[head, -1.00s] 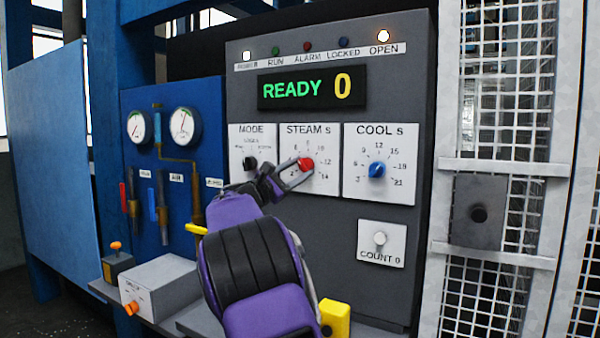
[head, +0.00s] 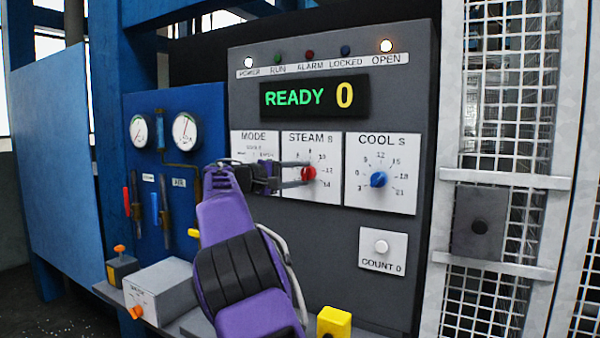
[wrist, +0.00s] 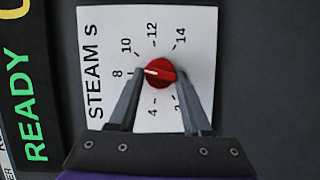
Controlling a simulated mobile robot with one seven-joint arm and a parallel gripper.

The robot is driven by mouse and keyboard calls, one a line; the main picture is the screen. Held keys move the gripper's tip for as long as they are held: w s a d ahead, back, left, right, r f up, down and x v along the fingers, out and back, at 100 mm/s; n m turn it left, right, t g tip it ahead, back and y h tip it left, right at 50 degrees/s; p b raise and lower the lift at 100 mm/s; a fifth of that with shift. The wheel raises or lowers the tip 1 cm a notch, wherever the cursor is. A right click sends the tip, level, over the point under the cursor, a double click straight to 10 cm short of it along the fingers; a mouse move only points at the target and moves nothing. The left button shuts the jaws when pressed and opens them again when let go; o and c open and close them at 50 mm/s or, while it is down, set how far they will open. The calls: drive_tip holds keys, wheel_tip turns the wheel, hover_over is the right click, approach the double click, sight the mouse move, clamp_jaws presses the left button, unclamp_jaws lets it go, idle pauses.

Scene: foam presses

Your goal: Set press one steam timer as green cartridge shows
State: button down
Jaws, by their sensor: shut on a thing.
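The steam timer is a red knob (head: 308,174) on a white STEAM S plate (head: 330,196) in the middle of the press panel. In the wrist view the knob (wrist: 159,73) sits between the two fingers of my gripper (wrist: 162,76), which is shut on it from both sides. The plate shows sideways there, with numbers from 2 to 14. The knob's white pointer line points to about 8. In the head view my gripper (head: 296,173) reaches the knob from the left, its fingers one above the other. No green cartridge shows in either view.
The display (head: 314,98) reads READY 0; the POWER and OPEN lamps are lit. The MODE knob is mostly behind my gripper. A blue COOL S knob (head: 378,179) is close on the right, above a COUNT button (head: 381,246). A mesh guard (head: 500,100) stands further right.

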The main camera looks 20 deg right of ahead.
drive_tip(key=m+y, duration=0.1)
drive_tip(key=m, duration=0.1)
drive_tip(key=m+y, duration=0.1)
drive_tip(key=m, duration=0.1)
drive_tip(key=shift+s+r, duration=0.1)
drive_tip(key=shift+r, duration=0.1)
idle(0.4)
drive_tip(key=shift+c, duration=1.8)
unclamp_jaws()
drive_tip(key=v, duration=1.7)
drive_tip(key=shift+s, duration=0.2)
drive_tip(key=shift+a+t, duration=0.2)
drive_tip(key=shift+t, duration=0.1)
